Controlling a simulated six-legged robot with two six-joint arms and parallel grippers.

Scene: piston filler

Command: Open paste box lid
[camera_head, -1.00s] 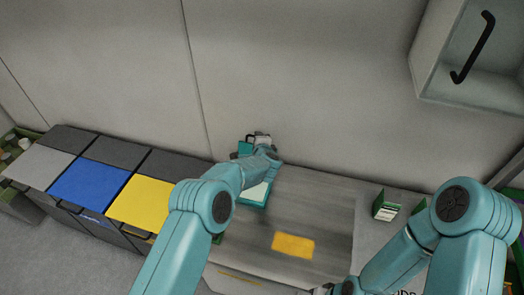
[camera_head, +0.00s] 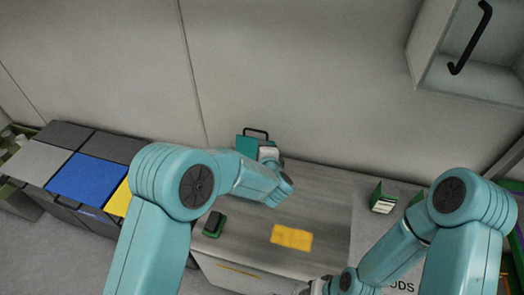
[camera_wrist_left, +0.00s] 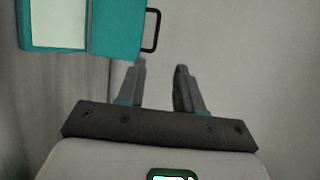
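The paste box is teal; its lid (camera_head: 246,146) stands raised at the back of the counter, with a black handle (camera_head: 256,130) on its top edge. In the left wrist view the lid (camera_wrist_left: 115,28) and handle (camera_wrist_left: 152,30) show at upper left, beside the box's pale inside (camera_wrist_left: 58,22). In the head view my left arm hides most of the box body. My left gripper (camera_wrist_left: 160,85) is open and empty, its fingers apart from the handle. My right gripper (camera_head: 312,288) shows only partly at the bottom edge, and its fingers cannot be made out.
A yellow patch (camera_head: 291,237) and a dark green-edged item (camera_head: 214,224) lie on the grey counter (camera_head: 320,205). A green holder (camera_head: 381,200) stands to the right. Bins with blue (camera_head: 88,180) and other coloured lids stand at left. A cabinet (camera_head: 470,80) hangs at upper right.

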